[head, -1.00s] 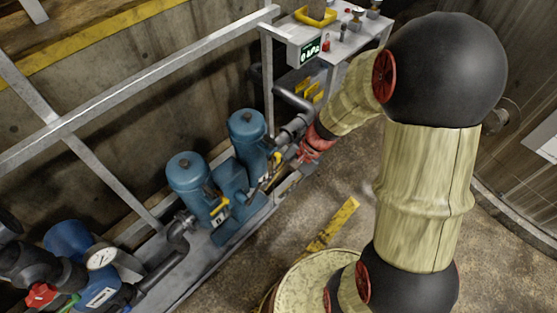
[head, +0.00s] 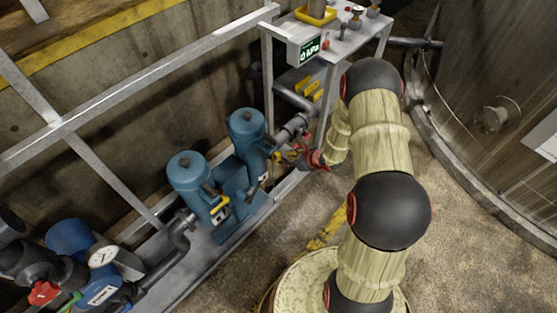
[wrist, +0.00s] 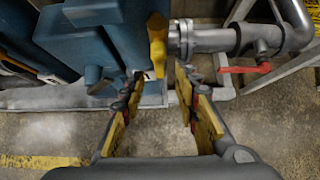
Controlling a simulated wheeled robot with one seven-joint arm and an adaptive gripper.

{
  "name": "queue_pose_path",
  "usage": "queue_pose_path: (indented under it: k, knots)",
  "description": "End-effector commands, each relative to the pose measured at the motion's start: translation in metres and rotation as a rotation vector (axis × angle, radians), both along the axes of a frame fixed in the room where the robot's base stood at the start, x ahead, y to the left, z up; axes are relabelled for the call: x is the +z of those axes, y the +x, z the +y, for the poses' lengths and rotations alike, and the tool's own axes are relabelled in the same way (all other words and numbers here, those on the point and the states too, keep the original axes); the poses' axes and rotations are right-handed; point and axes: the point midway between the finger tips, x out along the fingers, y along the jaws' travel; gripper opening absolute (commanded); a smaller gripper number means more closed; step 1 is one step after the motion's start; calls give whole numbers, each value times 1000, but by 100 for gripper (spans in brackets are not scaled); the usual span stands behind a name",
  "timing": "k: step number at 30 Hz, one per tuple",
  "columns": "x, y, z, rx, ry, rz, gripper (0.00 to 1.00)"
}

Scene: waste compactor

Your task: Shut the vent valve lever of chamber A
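A yellow lever (wrist: 157,45) is on the side of a blue housing (wrist: 115,40), beside a flanged grey pipe. It points downward in the wrist view. My gripper (wrist: 158,88) is open, with yellow-padded fingers on either side of clear space below the lever. The lever is ahead of the fingertips, and no contact shows. In the head view my gripper (head: 288,155) is beside the right blue cylinder (head: 247,130), partly hidden by small parts. The left blue cylinder (head: 188,172) carries a yellow part (head: 219,207). I cannot read which is chamber A.
A red handle (wrist: 245,68) sits on the pipe at the right in the wrist view. A frame leg and table (head: 345,40) with a display (head: 309,50) stand behind my gripper. A gauge (head: 102,256) and red knob (head: 42,292) are at lower left. Floor at right is open.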

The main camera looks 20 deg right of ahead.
Motion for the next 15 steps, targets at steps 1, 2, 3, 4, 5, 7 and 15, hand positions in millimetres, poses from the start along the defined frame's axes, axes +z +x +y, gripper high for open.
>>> queue_pose_path:
  k: [1,2,3,4,5,7,15]
  knots:
    - [-7,4,3,4,0,1,31]
    - [-11,7,5,4,0,1,31]
    - [-16,11,6,4,0,1,31]
    - [-19,15,8,4,1,0,31]
    - [-23,18,9,4,0,0,31]
    - [-30,25,12,4,0,0,31]
    - [-47,42,19,4,-1,0,31]
